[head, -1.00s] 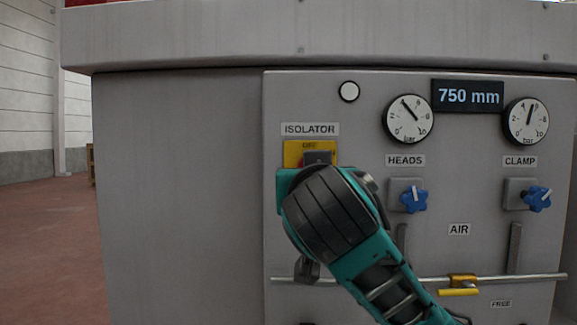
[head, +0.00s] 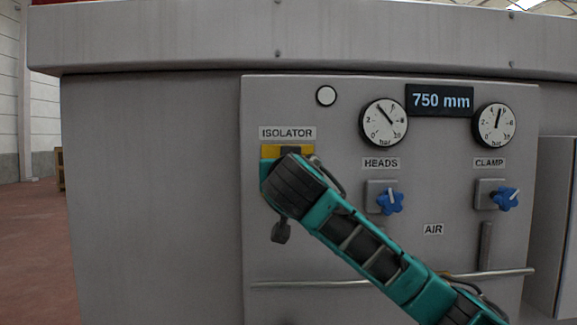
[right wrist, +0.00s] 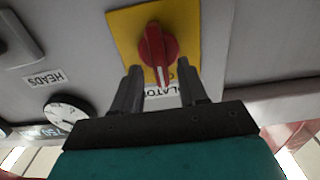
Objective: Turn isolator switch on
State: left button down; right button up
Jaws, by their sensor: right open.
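The isolator switch is a red knob (right wrist: 157,48) on a yellow plate (right wrist: 126,28) in the right wrist view. Its handle, with a white mark, points down in that view, towards the ISOLATOR label. My right gripper (right wrist: 160,67) is open, with one finger on each side of the handle's lower end; contact cannot be told. In the head view, the yellow plate (head: 270,151) shows only its top edge below the ISOLATOR label (head: 287,133). My right arm hides the knob there. My left gripper is not in view.
Right of the isolator are the HEADS knob (head: 384,199) and CLAMP knob (head: 497,197), both blue, under two gauges. A thin horizontal rail (head: 310,284) crosses the panel below. A white round lamp (head: 326,96) sits above.

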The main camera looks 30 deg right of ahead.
jog(key=shift+w+d, duration=0.2)
jog(key=shift+w, duration=0.2)
grip_shut()
